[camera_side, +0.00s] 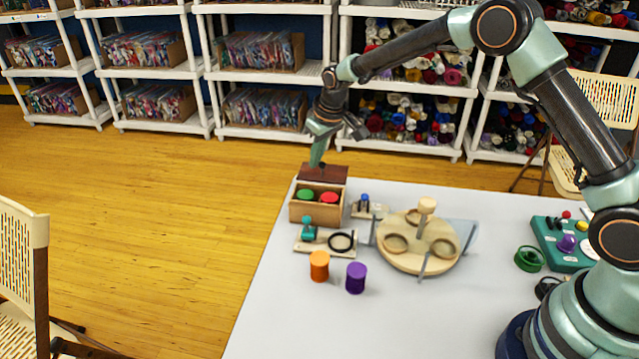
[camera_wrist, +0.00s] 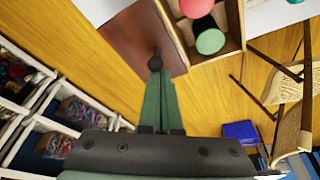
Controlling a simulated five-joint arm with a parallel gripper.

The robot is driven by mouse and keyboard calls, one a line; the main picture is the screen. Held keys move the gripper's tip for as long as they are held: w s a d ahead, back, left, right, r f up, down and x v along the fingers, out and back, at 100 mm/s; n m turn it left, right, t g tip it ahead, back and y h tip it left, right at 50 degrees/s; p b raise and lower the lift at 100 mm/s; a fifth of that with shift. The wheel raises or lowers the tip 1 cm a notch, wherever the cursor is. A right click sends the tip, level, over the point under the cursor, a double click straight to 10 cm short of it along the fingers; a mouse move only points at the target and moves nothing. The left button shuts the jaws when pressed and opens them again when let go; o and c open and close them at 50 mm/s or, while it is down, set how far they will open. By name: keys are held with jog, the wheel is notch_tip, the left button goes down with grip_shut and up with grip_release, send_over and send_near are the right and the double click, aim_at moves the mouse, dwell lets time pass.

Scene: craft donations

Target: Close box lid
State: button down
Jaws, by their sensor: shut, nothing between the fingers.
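A wooden box (camera_side: 316,213) stands near the far left corner of the white table. Its dark brown lid (camera_side: 324,173) is open, raised at the back of the box. A green spool (camera_side: 305,195) and a red spool (camera_side: 328,197) sit inside; the green one (camera_wrist: 210,41) also shows in the wrist view. My gripper (camera_side: 316,164) is shut and empty, at the lid's upper edge. In the wrist view my gripper (camera_wrist: 155,66) overlaps the lid (camera_wrist: 138,36) beside its dark round knob (camera_wrist: 155,59); I cannot tell whether they touch.
An orange spool (camera_side: 319,266) and a purple spool (camera_side: 356,277) stand in front of the box. A round wooden turntable (camera_side: 410,258) lies to the right, with a small holder (camera_side: 325,242) nearer the box. The table's front left is clear.

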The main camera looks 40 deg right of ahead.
jog(key=s+a, duration=0.5)
jog(key=shift+s+a, duration=0.15)
jog(key=shift+s, duration=0.05)
jog(key=d+v, duration=0.3)
jog(key=v, duration=1.2)
jog(key=s+d+r+m+t, duration=0.1)
jog(key=s+d, duration=0.2)
jog(key=s, duration=0.6)
jog(key=s+d+r+m+t, duration=0.1)
jog(key=s+d, duration=0.3)
jog(key=s, duration=0.6)
dwell(0.3)
